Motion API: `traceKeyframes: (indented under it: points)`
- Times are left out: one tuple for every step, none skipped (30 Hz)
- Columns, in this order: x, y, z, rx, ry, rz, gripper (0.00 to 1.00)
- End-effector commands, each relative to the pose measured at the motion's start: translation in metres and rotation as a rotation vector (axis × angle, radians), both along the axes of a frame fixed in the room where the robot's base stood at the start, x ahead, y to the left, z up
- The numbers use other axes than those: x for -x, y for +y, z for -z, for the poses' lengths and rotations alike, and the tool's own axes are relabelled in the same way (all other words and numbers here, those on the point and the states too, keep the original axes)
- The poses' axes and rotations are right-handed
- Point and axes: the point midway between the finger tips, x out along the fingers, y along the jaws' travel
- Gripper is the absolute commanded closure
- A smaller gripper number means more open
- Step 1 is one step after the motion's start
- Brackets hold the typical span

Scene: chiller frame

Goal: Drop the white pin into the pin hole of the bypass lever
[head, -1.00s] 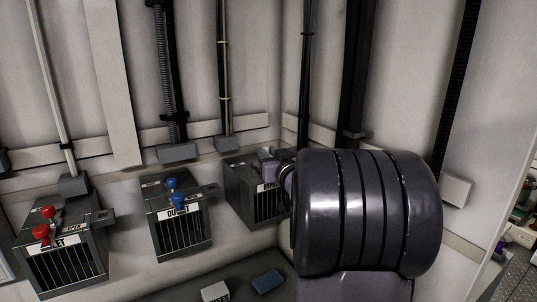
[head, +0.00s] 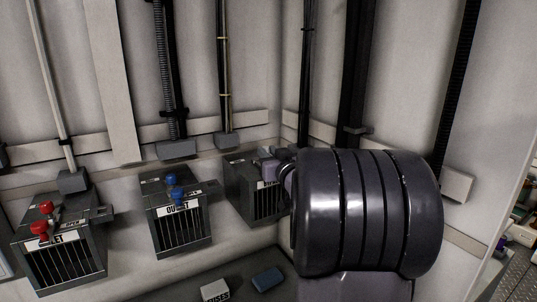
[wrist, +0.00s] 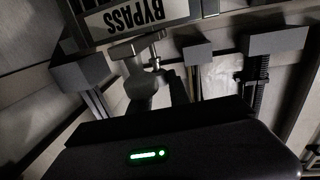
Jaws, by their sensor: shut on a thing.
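The bypass box (head: 252,190) stands in the back corner, with my gripper (head: 276,166) at its top. In the wrist view its BYPASS label (wrist: 135,17) shows upside down. My gripper (wrist: 158,78) is close below the label in that view and is shut on a small piece, seemingly the white pin (wrist: 155,63). Most of that piece is hidden. Pale grey parts crowd together here, and I cannot tell the bypass lever clearly from the fingers. The pin hole is not visible, nor whether the pin touches it.
The box with blue knobs (head: 181,228) stands left of the bypass box. The box with red knobs (head: 62,262) is farther left. A blue block (head: 267,279) and a white fuses box (head: 215,291) lie below. Vertical pipes run up the wall behind.

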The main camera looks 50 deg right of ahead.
Motion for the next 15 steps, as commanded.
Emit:
traceKeyframes:
  points:
    - [0.0,0.0,-0.005,0.0,-0.001,0.0,1.0]
    - [0.0,0.0,-0.007,0.0,-0.001,0.0,1.0]
    - [0.0,0.0,-0.01,0.0,-0.001,0.0,1.0]
    - [0.0,0.0,-0.011,0.001,0.0,0.0,1.0]
    - [0.0,0.0,-0.013,0.001,0.0,0.0,1.0]
    - [0.0,0.0,-0.015,0.002,-0.001,0.0,1.0]
    - [0.0,0.0,-0.017,0.002,-0.001,0.0,1.0]
    - [0.0,0.0,-0.019,0.002,-0.001,0.0,1.0]
    - [0.0,0.0,-0.021,0.002,-0.001,0.0,1.0]
    - [0.0,0.0,-0.022,0.003,-0.001,-0.001,1.0]
    - [0.0,0.0,-0.023,0.003,-0.001,-0.001,1.0]
    - [0.0,0.0,-0.024,0.002,0.0,-0.001,1.0]
    - [0.0,0.0,-0.023,0.002,0.0,-0.001,1.0]
    - [0.0,0.0,-0.023,0.002,0.0,-0.001,1.0]
    - [0.0,0.0,-0.023,0.002,0.0,-0.001,1.0]
